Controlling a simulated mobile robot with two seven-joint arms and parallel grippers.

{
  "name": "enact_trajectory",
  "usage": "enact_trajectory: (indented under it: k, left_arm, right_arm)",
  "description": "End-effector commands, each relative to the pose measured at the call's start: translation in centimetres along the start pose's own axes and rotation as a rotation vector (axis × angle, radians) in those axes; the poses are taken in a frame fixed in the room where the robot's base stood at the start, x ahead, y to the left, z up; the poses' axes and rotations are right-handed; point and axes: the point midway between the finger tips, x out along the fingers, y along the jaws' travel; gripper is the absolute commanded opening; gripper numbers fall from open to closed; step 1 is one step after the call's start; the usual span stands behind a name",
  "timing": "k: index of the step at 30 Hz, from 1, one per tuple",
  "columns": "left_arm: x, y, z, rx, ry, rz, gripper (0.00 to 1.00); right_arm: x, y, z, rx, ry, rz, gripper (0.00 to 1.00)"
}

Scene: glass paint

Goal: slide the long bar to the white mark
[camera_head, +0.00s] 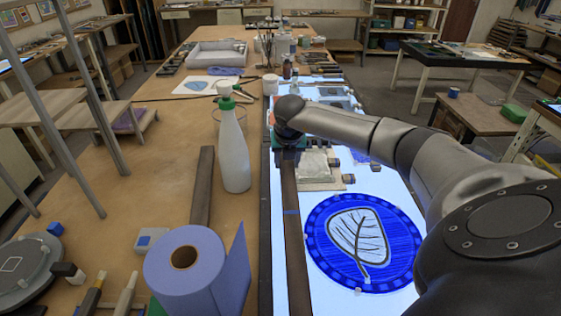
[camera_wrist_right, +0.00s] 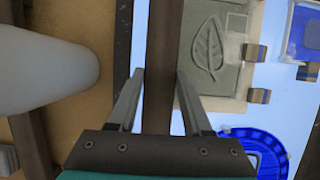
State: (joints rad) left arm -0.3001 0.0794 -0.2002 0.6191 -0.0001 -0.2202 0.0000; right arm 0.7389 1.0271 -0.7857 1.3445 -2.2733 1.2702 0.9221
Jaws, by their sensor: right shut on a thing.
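The long bar (camera_head: 291,235) is dark brown and lies lengthwise along the left side of the lit panel, with a small blue mark across it. My right gripper (camera_head: 289,150) is over the bar toward its far part. In the right wrist view the bar (camera_wrist_right: 161,40) runs between the two fingers of my right gripper (camera_wrist_right: 159,76), which is shut on it. The gripper and arm hide part of the bar in the head view. I cannot make out the white mark. My left gripper is not in view.
A white bottle (camera_head: 232,150), a blue paper roll (camera_head: 190,270) and another brown bar (camera_head: 202,185) stand or lie left of the panel. A round blue glass piece with a leaf (camera_head: 325,225) and a leaf tile (camera_wrist_right: 215,50) lie to the right of the long bar.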

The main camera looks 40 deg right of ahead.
Motion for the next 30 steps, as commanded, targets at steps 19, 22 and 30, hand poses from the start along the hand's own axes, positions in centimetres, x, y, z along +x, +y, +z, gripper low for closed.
enact_trajectory:
  k: [19, 22, 30]
  left_arm:
    - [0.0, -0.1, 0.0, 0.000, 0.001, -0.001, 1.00]
    - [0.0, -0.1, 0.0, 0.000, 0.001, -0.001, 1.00]
    - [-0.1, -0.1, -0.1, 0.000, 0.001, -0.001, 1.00]
  right_arm:
    - [-0.1, 0.3, 0.0, 0.001, -0.001, 0.006, 0.80]
    - [-0.5, 0.3, 0.1, 0.001, -0.003, 0.006, 0.80]
    - [-4.5, 0.3, 0.2, 0.001, -0.006, 0.008, 0.80]
